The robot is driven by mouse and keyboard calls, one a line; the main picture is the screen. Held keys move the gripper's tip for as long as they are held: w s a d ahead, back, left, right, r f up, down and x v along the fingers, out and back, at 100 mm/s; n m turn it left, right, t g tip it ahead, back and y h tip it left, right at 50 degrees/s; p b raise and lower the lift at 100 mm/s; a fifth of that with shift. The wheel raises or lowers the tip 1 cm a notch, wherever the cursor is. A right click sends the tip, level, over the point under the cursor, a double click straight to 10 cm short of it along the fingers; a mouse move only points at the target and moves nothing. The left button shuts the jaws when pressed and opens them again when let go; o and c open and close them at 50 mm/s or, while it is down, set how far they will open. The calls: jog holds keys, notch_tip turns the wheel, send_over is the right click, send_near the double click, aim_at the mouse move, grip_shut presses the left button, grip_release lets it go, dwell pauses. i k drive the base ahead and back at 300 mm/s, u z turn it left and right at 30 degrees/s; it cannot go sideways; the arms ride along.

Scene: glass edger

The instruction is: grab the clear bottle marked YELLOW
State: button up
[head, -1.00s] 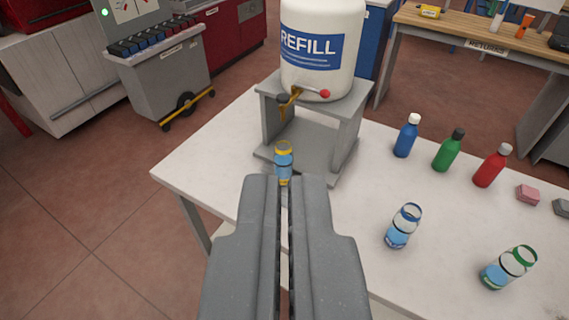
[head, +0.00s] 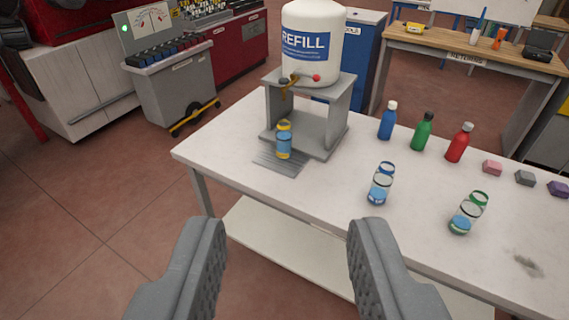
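The clear bottle with yellow bands (head: 284,140) stands upright on the white table, below the tap of the REFILL tank (head: 313,45). It holds blue liquid; any lettering on it is too small to read. A grey slatted patch (head: 279,165) lies under and in front of it. My gripper (head: 286,245) is open and empty, its two fingers wide apart in the lower part of the picture. It is nearer the camera than the bottle and apart from it.
Clear bottles with blue (head: 381,184) and green (head: 468,213) bands stand to the right. Behind them are opaque blue (head: 387,121), green (head: 422,132) and red (head: 459,143) bottles. The tank's grey stand (head: 338,105) is close behind the yellow-banded bottle. The table's near-left surface (head: 225,150) is clear.

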aim_at(283, 130)
jog(key=z, duration=0.15)
jog(key=k, duration=0.3)
jog(key=u, duration=0.8)
jog(key=i, duration=1.3)
jog(key=z, duration=0.45)
jog(key=i, duration=0.85)
jog(key=z, duration=0.6)
